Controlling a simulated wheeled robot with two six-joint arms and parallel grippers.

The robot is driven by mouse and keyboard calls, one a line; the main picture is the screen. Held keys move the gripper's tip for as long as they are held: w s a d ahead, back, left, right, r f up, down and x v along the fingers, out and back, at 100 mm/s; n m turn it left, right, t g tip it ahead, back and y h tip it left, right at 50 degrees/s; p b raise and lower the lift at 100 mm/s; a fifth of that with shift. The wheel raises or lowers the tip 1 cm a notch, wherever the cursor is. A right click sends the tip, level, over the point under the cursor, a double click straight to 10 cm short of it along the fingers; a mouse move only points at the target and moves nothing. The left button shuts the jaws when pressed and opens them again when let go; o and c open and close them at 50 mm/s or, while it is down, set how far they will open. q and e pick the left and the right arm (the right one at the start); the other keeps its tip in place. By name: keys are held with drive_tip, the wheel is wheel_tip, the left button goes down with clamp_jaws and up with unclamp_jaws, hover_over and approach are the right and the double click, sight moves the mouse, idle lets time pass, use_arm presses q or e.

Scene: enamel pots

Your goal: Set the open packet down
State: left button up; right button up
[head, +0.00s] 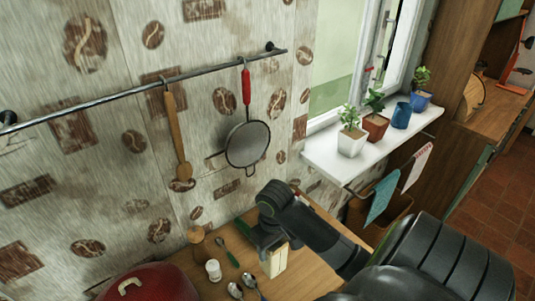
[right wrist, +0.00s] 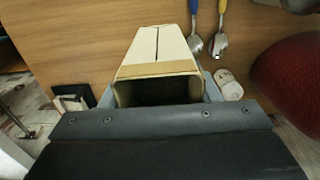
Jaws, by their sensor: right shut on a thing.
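The open packet is cream and box-shaped (head: 278,262), below my right gripper (head: 268,240) in the head view. In the right wrist view the packet (right wrist: 157,52) sits between the two grey fingers of my right gripper (right wrist: 158,92), its dark open mouth facing the camera. The right gripper is shut on it. The packet is over the wooden table (head: 310,268); I cannot tell whether its base touches the wood. My left gripper is not in view.
Left of the packet are a white shaker (head: 213,270), a green-handled spoon (head: 228,252) and metal spoons (head: 235,290). A red lidded pot (head: 150,284) stands at front left. A rail (head: 120,93) with hanging utensils crosses the wall. Bare wood lies right of the packet.

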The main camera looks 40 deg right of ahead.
wheel_tip(320, 180, down, 3)
drive_tip(key=shift+r, duration=0.2)
drive_tip(key=shift+f, duration=2.05)
drive_tip(key=o, duration=0.9)
drive_tip(key=shift+f, duration=0.15)
drive_tip(key=o, duration=0.4)
drive_tip(key=shift+o, duration=0.2)
